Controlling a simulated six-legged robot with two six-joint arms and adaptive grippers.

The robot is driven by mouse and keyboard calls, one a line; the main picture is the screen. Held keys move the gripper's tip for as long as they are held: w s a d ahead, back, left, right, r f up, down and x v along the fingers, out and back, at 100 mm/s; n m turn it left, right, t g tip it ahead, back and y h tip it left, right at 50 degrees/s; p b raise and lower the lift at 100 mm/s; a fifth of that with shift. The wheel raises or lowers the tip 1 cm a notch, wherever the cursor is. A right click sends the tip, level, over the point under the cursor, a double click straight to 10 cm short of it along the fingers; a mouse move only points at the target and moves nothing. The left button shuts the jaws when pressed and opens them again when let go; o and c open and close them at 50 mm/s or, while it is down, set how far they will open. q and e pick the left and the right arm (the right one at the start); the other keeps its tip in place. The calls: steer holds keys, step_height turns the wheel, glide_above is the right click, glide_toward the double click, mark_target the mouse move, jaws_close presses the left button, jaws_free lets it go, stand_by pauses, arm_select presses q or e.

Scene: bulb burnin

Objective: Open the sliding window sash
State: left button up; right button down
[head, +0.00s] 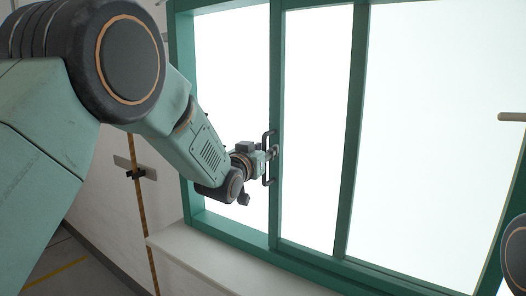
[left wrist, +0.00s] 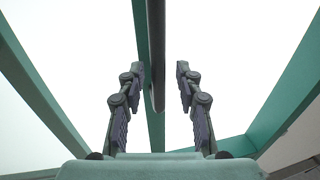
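The green-framed window (head: 187,120) fills the middle and right of the head view, with bright white behind it. A dark vertical bar handle (head: 267,180) is mounted on a green upright (head: 275,60) of the sash. My left gripper (head: 271,153) is at the middle of this handle. In the left wrist view the handle bar (left wrist: 156,45) runs between the two fingers of my left gripper (left wrist: 160,72). The fingers are apart, with gaps beside the bar. My right gripper is not in view.
A second green upright (head: 352,130) stands to the right of the handle. A pale sill (head: 215,262) runs below the window. A tan rod end (head: 512,117) shows at the right edge. A pale wall with an orange-brown strip (head: 140,205) is at the left.

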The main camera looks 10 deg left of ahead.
arm_select(q)
steer(key=s+a, duration=0.2)
steer(key=s, duration=1)
steer(key=shift+w+d, duration=0.15)
